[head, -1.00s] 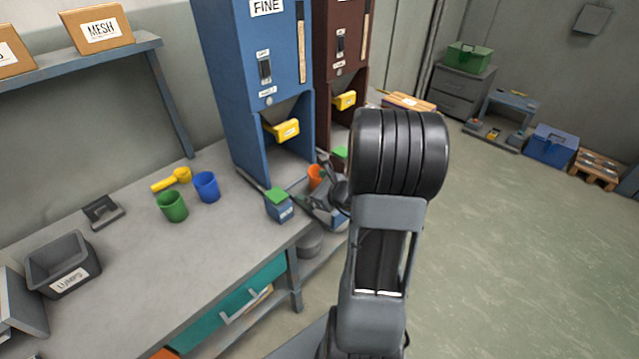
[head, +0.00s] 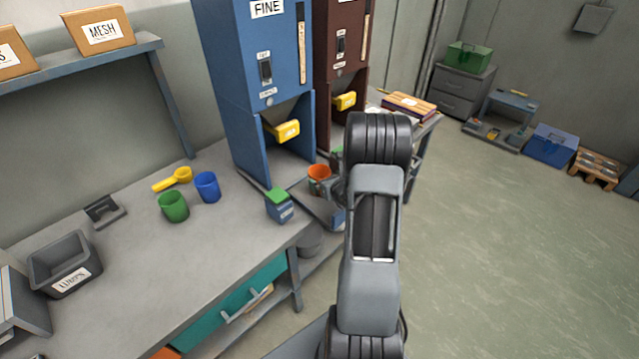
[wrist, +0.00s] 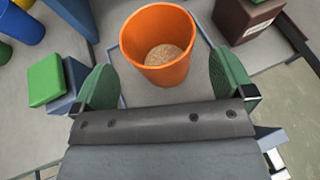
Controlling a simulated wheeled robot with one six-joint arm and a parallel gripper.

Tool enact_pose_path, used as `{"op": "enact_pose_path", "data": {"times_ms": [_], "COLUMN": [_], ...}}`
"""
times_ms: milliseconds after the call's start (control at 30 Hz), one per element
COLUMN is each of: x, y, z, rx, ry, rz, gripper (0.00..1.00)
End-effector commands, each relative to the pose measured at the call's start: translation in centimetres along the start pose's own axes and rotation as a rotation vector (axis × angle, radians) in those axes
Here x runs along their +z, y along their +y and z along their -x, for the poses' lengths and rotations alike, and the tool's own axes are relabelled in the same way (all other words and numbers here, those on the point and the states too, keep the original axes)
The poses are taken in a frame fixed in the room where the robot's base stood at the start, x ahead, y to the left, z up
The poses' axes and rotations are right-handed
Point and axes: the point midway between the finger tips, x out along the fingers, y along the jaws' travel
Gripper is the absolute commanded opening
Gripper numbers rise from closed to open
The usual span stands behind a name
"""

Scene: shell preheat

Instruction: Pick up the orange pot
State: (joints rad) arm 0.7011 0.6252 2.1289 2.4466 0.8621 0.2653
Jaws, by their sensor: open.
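The orange pot (wrist: 158,42) stands upright in the wrist view, with a grainy tan material inside. It rests on a grey surface below the dispensers, and it also shows in the head view (head: 319,178), partly hidden by my arm. My gripper (wrist: 168,85) is open and empty, with its two green-padded fingers spread wide. The pot lies just beyond the fingertips, roughly centred between them and not visibly touched. In the head view my arm hides most of my gripper.
A blue box with a green lid (head: 279,206) stands left of the pot, close to my left finger. A dark red box (wrist: 245,20) is to its right. Blue (head: 207,187) and green (head: 173,206) pots and a yellow scoop (head: 174,179) are farther left. The blue dispenser (head: 262,80) rises behind.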

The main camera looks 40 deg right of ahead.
Motion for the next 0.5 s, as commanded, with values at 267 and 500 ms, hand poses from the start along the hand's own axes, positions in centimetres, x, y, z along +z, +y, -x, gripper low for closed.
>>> {"op": "enact_pose_path", "data": {"times_ms": [267,500], "x": [-0.3,-0.3], "y": [0.1,0.1], "z": [-3.5,-5.0], "rx": [0.001,0.001], "ry": [0.001,0.001], "rz": [0.001,0.001], "gripper": [1.0,1.0]}}
